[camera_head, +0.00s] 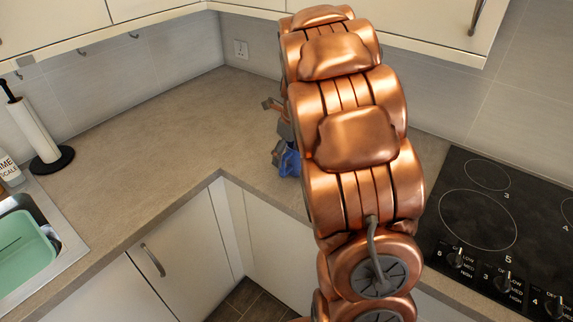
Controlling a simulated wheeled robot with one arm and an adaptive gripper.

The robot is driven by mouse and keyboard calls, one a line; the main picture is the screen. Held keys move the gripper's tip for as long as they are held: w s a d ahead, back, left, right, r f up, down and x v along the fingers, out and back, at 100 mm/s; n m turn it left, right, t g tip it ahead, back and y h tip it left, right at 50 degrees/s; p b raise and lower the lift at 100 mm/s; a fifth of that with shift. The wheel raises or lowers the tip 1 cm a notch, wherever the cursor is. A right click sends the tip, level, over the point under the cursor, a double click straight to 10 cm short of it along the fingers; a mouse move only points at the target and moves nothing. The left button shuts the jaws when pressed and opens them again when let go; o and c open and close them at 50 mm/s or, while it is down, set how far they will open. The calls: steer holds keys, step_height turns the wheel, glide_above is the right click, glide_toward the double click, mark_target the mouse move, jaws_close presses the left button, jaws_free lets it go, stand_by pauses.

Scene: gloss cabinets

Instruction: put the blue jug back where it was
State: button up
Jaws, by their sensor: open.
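The blue jug (289,161) is on or just over the countertop near the middle of the view, close to the corner. Only its left part shows; my copper-coloured arm hides the rest. My gripper (275,116) shows partly at the left edge of the arm, just above and behind the jug. Its jaws are open, and most of it is hidden behind the arm. I cannot tell whether it touches the jug.
A black hob (500,225) with knobs lies to the right. A paper towel holder (38,130) and a sink with a green basin (22,250) are at the left. The countertop (150,140) between the sink and my arm is clear. Upper cabinets (420,22) hang above.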

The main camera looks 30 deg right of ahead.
step_height(320, 180, up, 7)
steer(key=s+b, duration=0.1)
steer(key=s+a+f+n+g, duration=0.1)
steer(key=s+a+n+g, duration=0.1)
steer(key=s+a+n, duration=1.3)
steer(key=s+a+f+n, duration=0.2)
steer(key=s+n, duration=0.5)
steer(key=n, duration=0.2)
steer(key=s+a+f+n+g, duration=0.1)
steer(key=s+a+f+n, duration=0.2)
steer(key=s+n, duration=0.5)
steer(key=shift+s+n+h, duration=0.15)
steer(key=shift+n+h, duration=0.25)
steer(key=shift+n, duration=0.1)
steer(key=shift+a, duration=0.1)
steer(key=shift+c, duration=0.3)
